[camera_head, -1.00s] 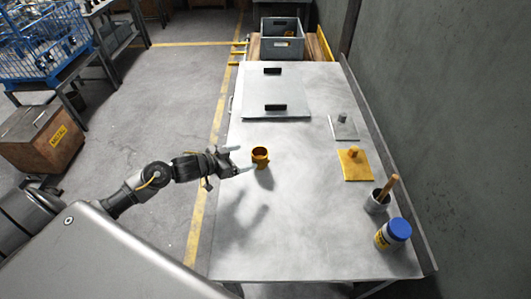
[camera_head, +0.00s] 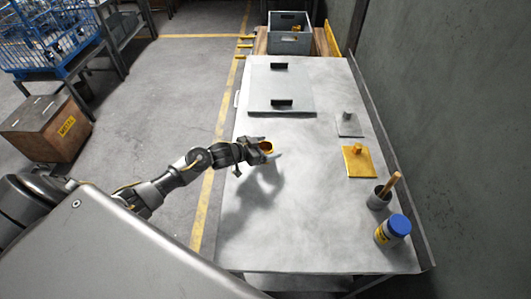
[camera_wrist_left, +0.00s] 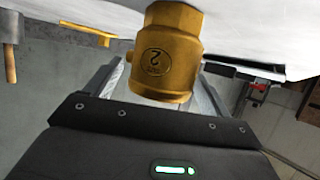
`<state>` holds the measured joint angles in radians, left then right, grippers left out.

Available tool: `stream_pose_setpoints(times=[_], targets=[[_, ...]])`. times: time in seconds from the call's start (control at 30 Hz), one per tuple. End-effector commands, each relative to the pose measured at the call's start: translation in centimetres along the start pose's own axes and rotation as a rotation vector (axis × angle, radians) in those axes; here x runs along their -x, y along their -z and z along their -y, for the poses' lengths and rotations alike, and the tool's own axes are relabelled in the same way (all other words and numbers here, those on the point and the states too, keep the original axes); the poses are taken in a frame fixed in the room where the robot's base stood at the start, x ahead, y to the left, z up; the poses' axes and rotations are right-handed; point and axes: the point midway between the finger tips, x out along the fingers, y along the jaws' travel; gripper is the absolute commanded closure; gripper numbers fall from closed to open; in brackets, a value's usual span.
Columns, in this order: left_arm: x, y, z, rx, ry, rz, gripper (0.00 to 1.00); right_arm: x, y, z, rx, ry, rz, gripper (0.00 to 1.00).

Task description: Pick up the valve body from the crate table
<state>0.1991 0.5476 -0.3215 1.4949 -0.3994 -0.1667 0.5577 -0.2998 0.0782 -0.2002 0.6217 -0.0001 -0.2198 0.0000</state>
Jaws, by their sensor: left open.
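The valve body (camera_head: 267,147) is a short yellow-orange cylindrical part with a round opening on top. It is on the left side of the grey metal table (camera_head: 305,215). My left gripper (camera_head: 268,149) is open, with a finger on either side of the valve body. In the left wrist view the valve body (camera_wrist_left: 168,50) sits between the fingers, with a round mark bearing a "2" on its side. Whether the fingers touch it cannot be told. My right gripper is not in view.
A grey plate with black handles (camera_head: 282,88) lies behind the valve body. A grey plate (camera_head: 349,129), a yellow plate (camera_head: 358,166), a cup with a wooden handle (camera_head: 377,200) and a blue-lidded jar (camera_head: 391,234) line the right. A grey crate (camera_head: 289,38) stands at the back.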

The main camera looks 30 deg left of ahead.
Motion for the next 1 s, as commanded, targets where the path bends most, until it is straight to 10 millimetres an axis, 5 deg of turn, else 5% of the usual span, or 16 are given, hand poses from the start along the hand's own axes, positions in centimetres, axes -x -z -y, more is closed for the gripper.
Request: stream_pose_setpoints(times=[0.37, 0.83, 1.0], targets=[[-1.29, -0.06, -0.04, -0.001, 0.0, 0.0, 0.18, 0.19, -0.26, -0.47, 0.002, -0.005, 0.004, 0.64], [-1.26, -0.12, -0.03, -0.001, 0.0, 0.001, 0.78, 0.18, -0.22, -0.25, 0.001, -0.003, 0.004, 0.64], [-1.25, -0.19, -0.04, 0.0, 0.0, 0.003, 0.79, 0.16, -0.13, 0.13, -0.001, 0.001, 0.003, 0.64]])
